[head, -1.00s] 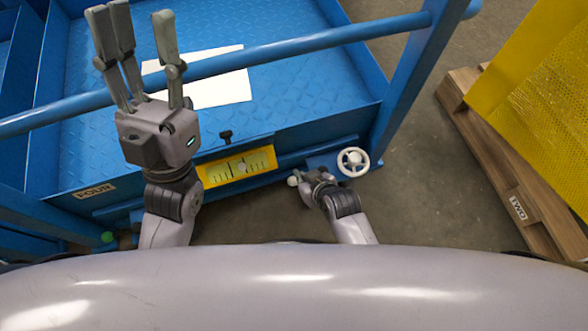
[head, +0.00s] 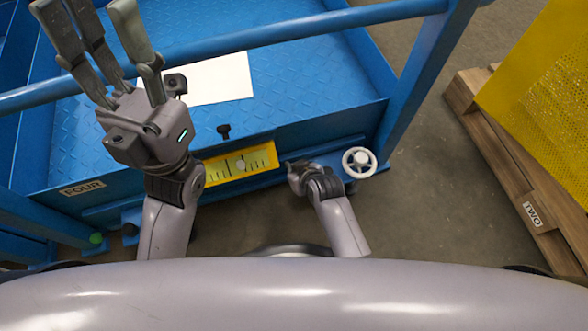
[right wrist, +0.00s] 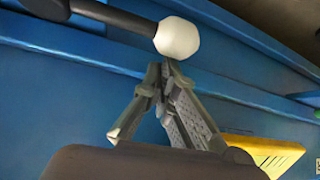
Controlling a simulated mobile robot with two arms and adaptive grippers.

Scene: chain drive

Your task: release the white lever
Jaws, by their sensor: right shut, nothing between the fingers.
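In the right wrist view, the white lever shows as a dark rod ending in a white knob (right wrist: 178,38). My right gripper (right wrist: 165,68) is shut and empty. Its fingertips are just short of the knob; I cannot tell whether they touch it. In the head view, my right gripper (head: 291,168) is low at the front of the blue frame, between the yellow scale and the white handwheel. I cannot make out the knob there. My left gripper (head: 85,12) is open and empty, its fingers raised over the blue rail at the upper left.
A yellow scale plate (head: 240,165) and a white handwheel (head: 359,162) flank my right gripper. A blue rail (head: 290,40) crosses above the blue deck, where a white sheet (head: 222,78) lies. A wooden pallet (head: 500,150) with yellow mesh stands right. Grey floor between is clear.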

